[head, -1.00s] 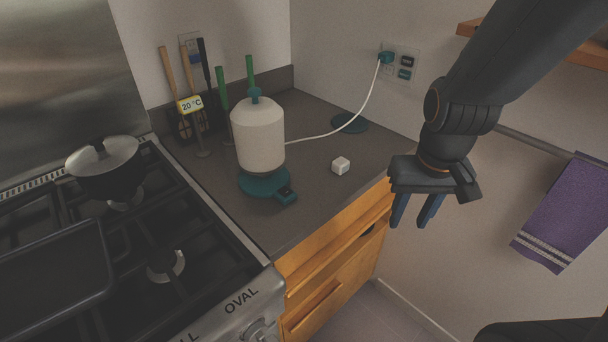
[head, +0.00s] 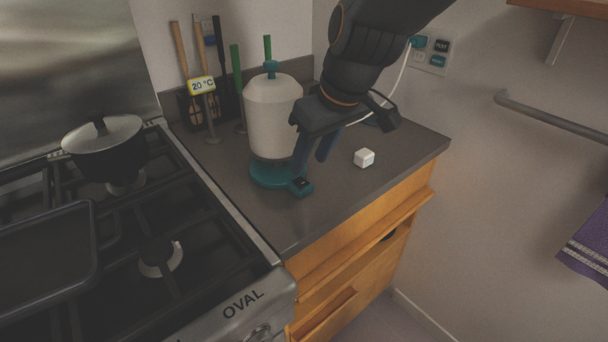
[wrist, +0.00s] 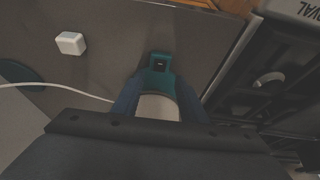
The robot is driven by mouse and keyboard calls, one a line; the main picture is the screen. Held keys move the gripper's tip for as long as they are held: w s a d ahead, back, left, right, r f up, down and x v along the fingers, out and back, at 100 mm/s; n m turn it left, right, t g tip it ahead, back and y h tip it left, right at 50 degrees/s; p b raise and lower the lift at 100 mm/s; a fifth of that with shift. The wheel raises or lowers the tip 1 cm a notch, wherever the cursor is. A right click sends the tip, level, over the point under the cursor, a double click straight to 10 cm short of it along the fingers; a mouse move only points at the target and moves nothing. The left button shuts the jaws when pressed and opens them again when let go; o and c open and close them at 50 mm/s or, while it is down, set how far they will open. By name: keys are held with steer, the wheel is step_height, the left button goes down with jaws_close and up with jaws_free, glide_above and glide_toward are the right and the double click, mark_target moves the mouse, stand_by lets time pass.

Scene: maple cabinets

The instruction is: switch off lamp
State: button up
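The lamp has a white shade (head: 272,118), a teal top knob and a teal round base (head: 268,176). It stands upright on the grey counter. A teal tab with a dark switch (head: 301,187) sticks out from the base's front right; the switch also shows in the wrist view (wrist: 160,65). My gripper (head: 312,168) points down close to the lamp's right side, just above the tab. Its two blue fingers are apart, and in the wrist view (wrist: 157,104) the tab and part of the shade appear between them. I cannot tell whether a finger touches the lamp.
A white cube (head: 364,158) lies on the counter right of my gripper. A white cord (head: 402,78) runs to the wall outlet (head: 432,55). Utensils (head: 207,100) stand behind the lamp. The stove with a lidded pot (head: 104,150) is at left. The counter's front is clear.

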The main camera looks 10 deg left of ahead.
mark_target(301, 181)
steer(key=shift+x, duration=3.05)
steer(key=shift+d, duration=0.1)
steer(key=shift+c, duration=0.3)
